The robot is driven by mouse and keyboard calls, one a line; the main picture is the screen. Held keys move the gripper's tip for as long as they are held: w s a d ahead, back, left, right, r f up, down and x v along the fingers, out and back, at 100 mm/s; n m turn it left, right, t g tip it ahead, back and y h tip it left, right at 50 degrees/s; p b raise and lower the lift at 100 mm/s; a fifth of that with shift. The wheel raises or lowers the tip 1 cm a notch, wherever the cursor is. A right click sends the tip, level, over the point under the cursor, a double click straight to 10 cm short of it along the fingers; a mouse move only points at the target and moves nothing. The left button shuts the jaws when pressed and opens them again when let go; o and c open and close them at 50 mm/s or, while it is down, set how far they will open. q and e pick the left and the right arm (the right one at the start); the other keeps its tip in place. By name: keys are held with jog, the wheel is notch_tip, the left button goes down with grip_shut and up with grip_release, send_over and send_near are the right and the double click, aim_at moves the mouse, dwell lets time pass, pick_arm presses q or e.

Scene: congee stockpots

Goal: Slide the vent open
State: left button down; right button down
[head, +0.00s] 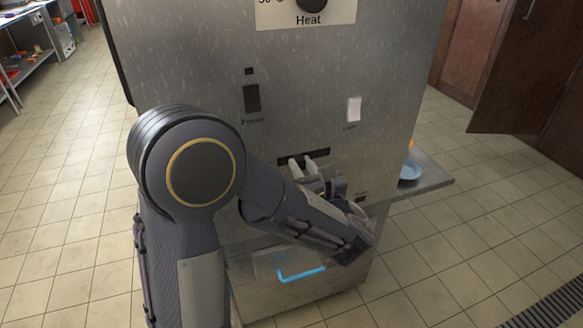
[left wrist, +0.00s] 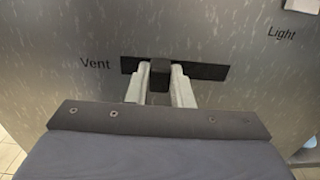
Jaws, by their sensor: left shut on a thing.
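The vent slider is a small dark knob (left wrist: 159,75) in a black horizontal slot (left wrist: 210,71) on the metal cabinet front, with the word "Vent" to its left. In the left wrist view the knob sits left of the slot's middle. My left gripper (left wrist: 159,79) is shut on the knob, one pale finger on each side. In the head view the slot (head: 318,155) shows below the two switches, and my left gripper (head: 302,165) reaches it from below. My left forearm hides part of the cabinet there. My right gripper is not in view.
The metal cabinet (head: 300,90) carries a dark Power switch (head: 252,98), a white Light switch (head: 354,109) and a Heat dial (head: 311,4). A side shelf (head: 432,178) holds a blue plate (head: 410,171). A blue handle (head: 301,274) is low in front.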

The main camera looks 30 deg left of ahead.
pick_arm(q)
jog(key=w+d, duration=0.2)
jog(key=w+d+p, duration=0.1)
jog(key=w+d, duration=0.1)
jog(key=shift+w+r, duration=0.1)
jog(key=shift+w, duration=0.2)
jog(key=shift+w+d, duration=0.2)
jog(key=shift+w, duration=0.05)
jog(key=c, duration=1.3)
grip_release()
jog(key=shift+w+d, duration=0.1)
send_near(324, 151)
jog(key=shift+p+v, duration=0.4)
jog(key=shift+v, duration=0.5)
